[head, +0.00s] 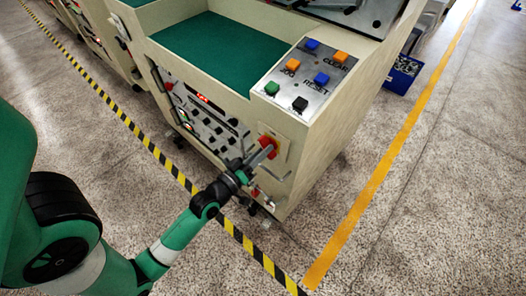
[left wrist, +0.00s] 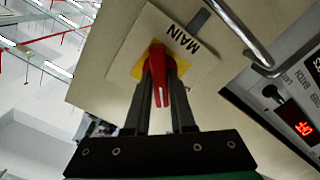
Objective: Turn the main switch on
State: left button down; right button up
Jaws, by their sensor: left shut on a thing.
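The main switch is a red knob (head: 267,141) on a yellow square with a pale plate, at the lower right of the machine's front panel in the head view. In the left wrist view the red switch knob (left wrist: 158,62) sits on its yellow backing, below the upside-down label MAIN (left wrist: 184,38). My left gripper (head: 260,157) is at the switch. In the left wrist view its two fingers (left wrist: 160,88) stand on either side of the red handle, shut on it. The fingers partly hide the knob. My right gripper is in neither view.
A metal bar handle (left wrist: 243,35) stands out close to the switch. A panel with a red display (left wrist: 303,128) lies to the right in the wrist view. The button console (head: 305,80) is above. The floor right of the machine (head: 450,200) is clear.

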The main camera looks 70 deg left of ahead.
pick_arm(q)
jog(key=m+b, duration=0.1)
jog(key=m, duration=0.3)
jog(key=shift+m, duration=0.3)
jog(key=shift+m+b, duration=0.3)
jog(key=shift+m, duration=1.4)
jog(key=c, duration=0.8)
grip_release()
jog(key=shift+o, duration=0.2)
jog(key=shift+s, duration=0.1)
